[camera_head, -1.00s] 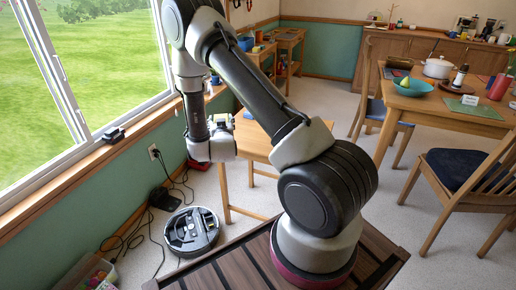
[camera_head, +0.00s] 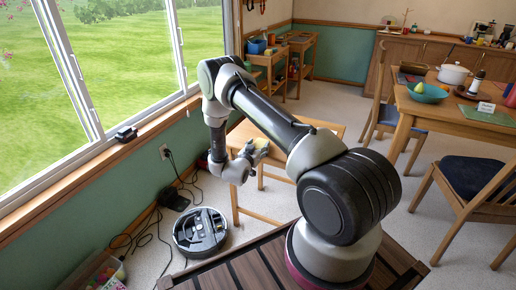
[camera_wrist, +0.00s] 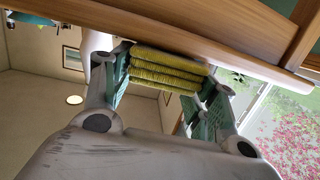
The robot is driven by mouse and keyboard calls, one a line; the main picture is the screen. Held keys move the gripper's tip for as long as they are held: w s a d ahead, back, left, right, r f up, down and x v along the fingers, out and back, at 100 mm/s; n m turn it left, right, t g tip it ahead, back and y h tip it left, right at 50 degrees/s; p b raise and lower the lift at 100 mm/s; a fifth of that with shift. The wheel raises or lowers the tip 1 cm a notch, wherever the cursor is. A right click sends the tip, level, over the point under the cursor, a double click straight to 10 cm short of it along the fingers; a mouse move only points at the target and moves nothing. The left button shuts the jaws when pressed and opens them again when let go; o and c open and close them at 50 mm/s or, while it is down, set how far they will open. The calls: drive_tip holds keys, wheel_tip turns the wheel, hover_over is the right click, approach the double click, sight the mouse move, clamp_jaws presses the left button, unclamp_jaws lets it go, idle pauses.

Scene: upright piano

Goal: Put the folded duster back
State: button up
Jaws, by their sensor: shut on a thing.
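The folded duster (camera_wrist: 168,70) is a yellow, layered cloth pad. In the wrist view it sits between the green-padded fingers of my gripper (camera_wrist: 165,82), which is shut on it. In the head view a small yellow patch of the duster (camera_head: 261,144) shows at the end of my gripper (camera_head: 255,150). There, the gripper is in front of the near left part of a small wooden table. From these views I cannot tell the gap between duster and table.
The wooden table (camera_head: 285,152) is behind the gripper. A wooden edge (camera_wrist: 225,45) crosses the top of the wrist view, close by the duster. A robot vacuum (camera_head: 200,232) and cables lie on the floor. The window sill (camera_head: 100,160) runs along the left; a chair (camera_head: 470,185) stands right.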

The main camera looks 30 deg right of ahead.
drive_tip(key=shift+f, duration=0.15)
drive_tip(key=o, duration=0.9)
drive_tip(key=shift+o, duration=0.2)
